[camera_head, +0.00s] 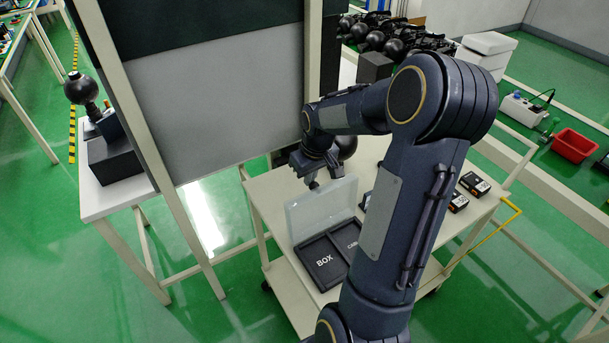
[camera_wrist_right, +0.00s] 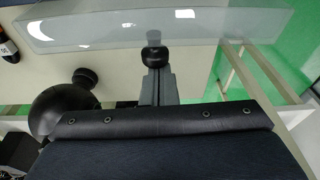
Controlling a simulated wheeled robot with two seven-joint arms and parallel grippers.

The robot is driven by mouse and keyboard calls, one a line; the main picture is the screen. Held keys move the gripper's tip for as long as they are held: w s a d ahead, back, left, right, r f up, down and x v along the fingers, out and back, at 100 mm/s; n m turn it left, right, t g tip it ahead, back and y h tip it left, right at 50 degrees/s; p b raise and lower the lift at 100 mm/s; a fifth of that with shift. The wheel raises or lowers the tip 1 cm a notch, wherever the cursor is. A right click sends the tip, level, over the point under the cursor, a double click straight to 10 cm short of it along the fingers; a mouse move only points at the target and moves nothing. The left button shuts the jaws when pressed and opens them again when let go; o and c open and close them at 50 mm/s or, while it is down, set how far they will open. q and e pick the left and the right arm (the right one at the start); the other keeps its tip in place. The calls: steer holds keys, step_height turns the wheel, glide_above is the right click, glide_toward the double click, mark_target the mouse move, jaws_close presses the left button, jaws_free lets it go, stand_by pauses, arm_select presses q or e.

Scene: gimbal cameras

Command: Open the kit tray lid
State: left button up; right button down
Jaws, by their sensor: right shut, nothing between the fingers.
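The kit tray (camera_head: 324,285) is a black box with two compartments, one marked BOX, on the white cart. Its clear lid (camera_head: 305,214) stands raised, roughly upright, along the tray's far edge. My right gripper (camera_head: 314,184) is shut and empty at the lid's top edge, on its far side. In the right wrist view the gripper's fingertips (camera_wrist_right: 155,57) show close to the edge of the see-through lid (camera_wrist_right: 110,35); I cannot tell whether they touch it. My right arm hides part of the tray's right side. My left gripper is not in view.
The cart top (camera_head: 268,190) has bare room left of the tray. Small black-and-orange boxes (camera_head: 474,183) lie on its right side. A black ball (camera_head: 346,146) sits behind the gripper. A tall grey panel (camera_head: 220,100) stands at the left, and a red bin (camera_head: 574,145) at the far right.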

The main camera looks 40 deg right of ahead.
steer(key=shift+r, duration=0.1)
steer(key=r, duration=0.2)
steer(key=s+r, duration=0.1)
steer(key=r, duration=0.4)
steer(key=shift+s+a+r, duration=0.1)
steer(key=shift+s+r, duration=0.15)
